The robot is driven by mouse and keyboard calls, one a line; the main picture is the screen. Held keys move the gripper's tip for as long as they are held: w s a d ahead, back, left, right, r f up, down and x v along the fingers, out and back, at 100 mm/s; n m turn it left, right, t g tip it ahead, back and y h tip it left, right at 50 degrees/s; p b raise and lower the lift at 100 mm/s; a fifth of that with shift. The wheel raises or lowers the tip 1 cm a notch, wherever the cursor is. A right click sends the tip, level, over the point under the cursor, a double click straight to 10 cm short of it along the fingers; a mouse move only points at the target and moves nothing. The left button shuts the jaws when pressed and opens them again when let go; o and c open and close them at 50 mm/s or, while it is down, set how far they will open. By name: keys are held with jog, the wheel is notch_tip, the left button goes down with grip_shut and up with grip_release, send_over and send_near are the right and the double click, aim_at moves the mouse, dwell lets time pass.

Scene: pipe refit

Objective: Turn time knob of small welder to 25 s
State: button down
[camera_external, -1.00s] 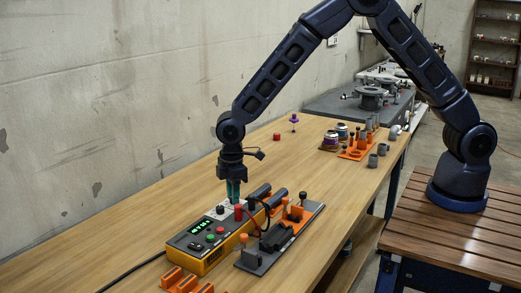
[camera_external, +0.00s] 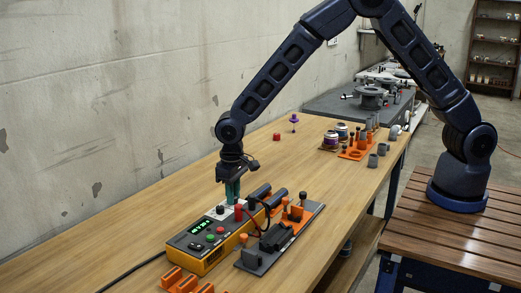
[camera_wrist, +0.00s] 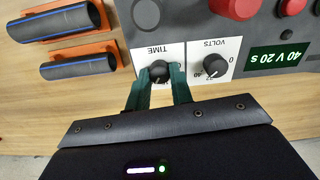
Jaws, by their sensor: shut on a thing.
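The small welder (camera_external: 212,258) is a yellow and grey box on the bench, with a lit green display. In the wrist view its panel is upside down. The black time knob (camera_wrist: 160,74) sits on a white plate marked TIME, beside the volts knob (camera_wrist: 213,67). The display (camera_wrist: 277,57) reads 40 V 20 s. My gripper (camera_wrist: 159,76) points down at the panel, its teal fingers shut on the time knob from both sides. The fingers partly hide the knob's dial markings. In the external view the knob is hidden behind the fingers.
Dark pipe pieces on orange holders (camera_wrist: 72,67) lie close beside the welder. A grey clamp fixture (camera_external: 270,245) with orange parts stands to its right. A red knob (camera_wrist: 236,6) is on the panel. The bench left of the welder is mostly clear.

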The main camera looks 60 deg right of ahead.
jog(key=m, duration=0.5)
jog(key=shift+m, duration=0.4)
dwell(0.4)
jog(key=c, duration=1.2)
grip_release()
jog(key=shift+c, duration=0.2)
notch_tip(320, 180, up, 11)
